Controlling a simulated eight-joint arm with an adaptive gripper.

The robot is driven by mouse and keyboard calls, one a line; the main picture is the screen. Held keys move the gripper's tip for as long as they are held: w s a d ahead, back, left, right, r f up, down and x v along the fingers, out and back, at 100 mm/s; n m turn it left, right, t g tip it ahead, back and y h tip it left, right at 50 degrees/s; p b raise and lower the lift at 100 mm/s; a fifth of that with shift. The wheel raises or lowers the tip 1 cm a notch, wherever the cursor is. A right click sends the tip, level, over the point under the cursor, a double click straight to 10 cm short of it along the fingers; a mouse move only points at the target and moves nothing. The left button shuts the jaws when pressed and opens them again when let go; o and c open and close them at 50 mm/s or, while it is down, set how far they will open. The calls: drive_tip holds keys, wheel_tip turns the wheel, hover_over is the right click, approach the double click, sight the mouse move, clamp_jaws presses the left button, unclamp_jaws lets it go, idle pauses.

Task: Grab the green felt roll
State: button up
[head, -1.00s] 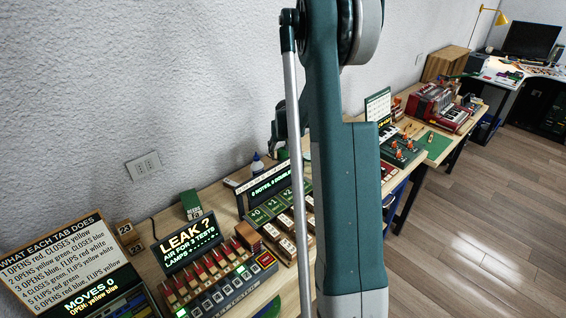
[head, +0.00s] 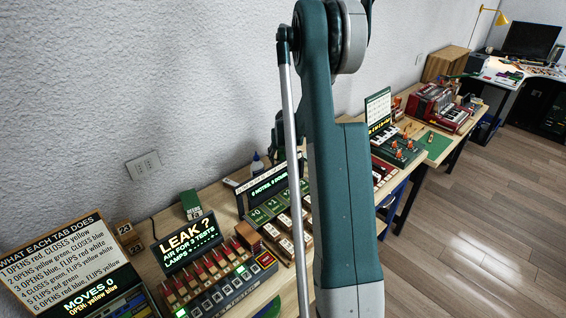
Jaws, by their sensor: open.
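I cannot make out a green felt roll for certain in the head view. A small dark green block (head: 191,204) with a pale label stands at the back of the bench near the wall, but it looks boxy rather than rolled. A bit of green also shows low at the bench's front edge, partly cut off by the picture. My arm's large green link fills the middle of the view and hides part of the bench. My gripper cannot be made out; only a dark part of my arm shows behind the link.
The bench (head: 222,197) is crowded. A LEAK panel (head: 188,243), a row of red-topped levers (head: 205,272), and a sign board (head: 62,256) stand at the left. A green mat (head: 436,146) and a red accordion (head: 440,110) lie to the right. The floor at right is clear.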

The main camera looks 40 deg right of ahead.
drive_tip(key=shift+c, duration=0.5)
drive_tip(key=c, duration=1)
drive_tip(key=shift+o, duration=0.2)
drive_tip(key=shift+r, duration=5.05)
